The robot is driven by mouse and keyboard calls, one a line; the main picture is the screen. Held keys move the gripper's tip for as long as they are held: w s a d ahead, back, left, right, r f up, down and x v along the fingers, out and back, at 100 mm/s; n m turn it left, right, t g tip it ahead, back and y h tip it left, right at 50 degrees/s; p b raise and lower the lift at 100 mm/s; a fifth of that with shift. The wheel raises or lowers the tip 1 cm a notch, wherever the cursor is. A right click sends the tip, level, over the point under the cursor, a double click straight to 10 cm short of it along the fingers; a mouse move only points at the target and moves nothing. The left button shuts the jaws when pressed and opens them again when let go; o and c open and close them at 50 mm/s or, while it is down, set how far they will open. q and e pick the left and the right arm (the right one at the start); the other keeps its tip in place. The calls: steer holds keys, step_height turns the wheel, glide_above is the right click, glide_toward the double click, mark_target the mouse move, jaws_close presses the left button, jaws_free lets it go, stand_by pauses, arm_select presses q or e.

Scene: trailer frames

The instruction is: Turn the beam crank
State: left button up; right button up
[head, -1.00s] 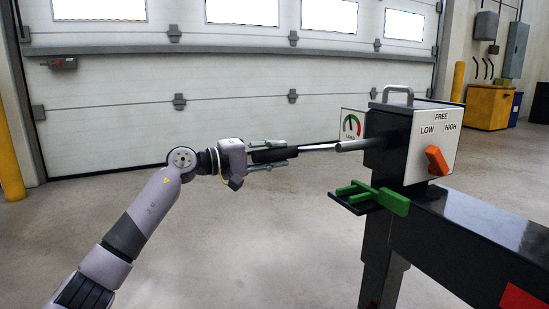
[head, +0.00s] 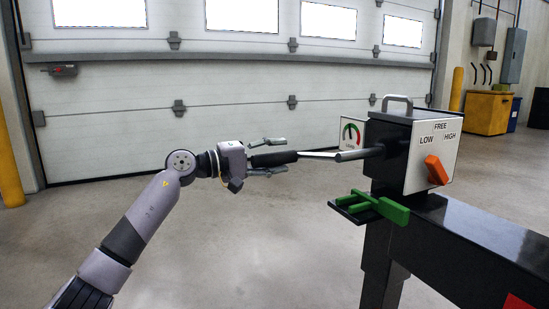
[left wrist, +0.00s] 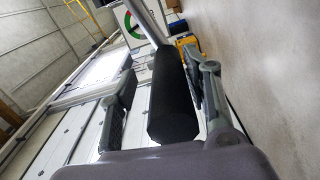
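The beam crank has a black grip (head: 274,159) on a metal rod (head: 318,154), which leads right to a crank arm (head: 358,154) on the side of a dark gearbox (head: 390,134). The grip also shows in the left wrist view (left wrist: 172,100). My left gripper (head: 284,154) has its fingers spread, one above and one below the grip. In the left wrist view the grip lies between the fingers with gaps on both sides. My right gripper is out of view.
The gearbox panel (head: 418,178) reads LOW, FREE and HIGH and has an orange lever (head: 436,170). A green piece (head: 380,207) sits on a small dark ledge below the crank. A dark beam (head: 470,240) extends right. Open floor lies below my arm.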

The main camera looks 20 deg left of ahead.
arm_select(q)
steer(key=shift+f, duration=0.2)
steer(key=shift+a, duration=0.15)
steer(key=v, duration=1.1)
steer(key=shift+s+r, duration=0.2)
steer(key=shift+s, duration=0.15)
steer(key=shift+a, duration=0.15)
